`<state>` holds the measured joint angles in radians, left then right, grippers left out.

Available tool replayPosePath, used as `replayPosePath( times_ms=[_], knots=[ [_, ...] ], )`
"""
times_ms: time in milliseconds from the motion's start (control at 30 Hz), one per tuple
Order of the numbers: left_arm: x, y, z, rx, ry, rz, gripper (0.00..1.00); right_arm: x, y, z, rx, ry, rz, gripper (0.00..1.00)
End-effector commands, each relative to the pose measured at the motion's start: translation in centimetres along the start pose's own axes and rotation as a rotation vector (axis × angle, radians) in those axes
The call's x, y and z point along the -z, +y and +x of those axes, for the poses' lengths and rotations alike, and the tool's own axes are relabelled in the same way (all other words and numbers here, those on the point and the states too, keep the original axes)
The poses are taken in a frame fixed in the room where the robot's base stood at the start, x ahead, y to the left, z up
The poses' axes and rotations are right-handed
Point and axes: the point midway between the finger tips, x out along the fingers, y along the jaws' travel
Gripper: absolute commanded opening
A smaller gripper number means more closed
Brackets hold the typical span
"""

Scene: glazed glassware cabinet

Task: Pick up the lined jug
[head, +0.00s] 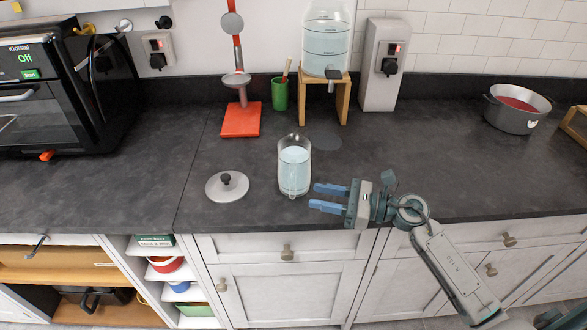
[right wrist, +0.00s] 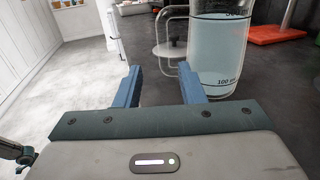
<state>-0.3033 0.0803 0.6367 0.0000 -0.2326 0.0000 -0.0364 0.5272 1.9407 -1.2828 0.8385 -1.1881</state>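The lined jug (head: 294,170) is a clear glass vessel with measuring lines and pale blue liquid. It stands upright on the dark worktop near the front edge. My right gripper (head: 315,197) is just to the right of the jug, with its two blue fingers apart, pointing at it. Nothing is between the fingers. In the right wrist view the jug (right wrist: 218,50) stands beyond the fingers, toward the right one; I cannot tell whether that finger touches it. My left gripper is not in view.
A round grey lid (head: 227,186) lies left of the jug. Behind stand a red stand (head: 241,119), a green cup (head: 279,94) and a lined dispenser (head: 327,45) on a wooden stand (head: 341,99). A grey pot (head: 515,117) is far right.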

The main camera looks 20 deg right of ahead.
Motion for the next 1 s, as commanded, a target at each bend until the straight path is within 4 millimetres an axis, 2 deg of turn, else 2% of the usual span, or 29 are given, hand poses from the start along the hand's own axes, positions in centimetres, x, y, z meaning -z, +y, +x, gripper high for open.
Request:
replayPosePath(
  times_ms=[100, 367, 600, 733, 1000],
  knots=[
    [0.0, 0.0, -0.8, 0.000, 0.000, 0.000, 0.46, -0.3, -0.1, 1.4, 0.001, -0.004, 0.001, 0.36],
    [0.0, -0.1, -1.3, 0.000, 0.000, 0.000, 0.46, -0.3, -0.1, 2.6, 0.000, -0.001, 0.000, 0.36],
    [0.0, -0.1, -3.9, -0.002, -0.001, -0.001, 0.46, -1.6, -0.3, 5.4, 0.001, -0.004, 0.003, 0.36],
    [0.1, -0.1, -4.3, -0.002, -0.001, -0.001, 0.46, -1.2, -0.2, 6.8, 0.001, -0.003, 0.003, 0.36],
    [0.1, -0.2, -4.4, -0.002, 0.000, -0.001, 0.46, -0.9, -0.2, 7.5, 0.001, 0.000, 0.000, 0.36]
  ],
)
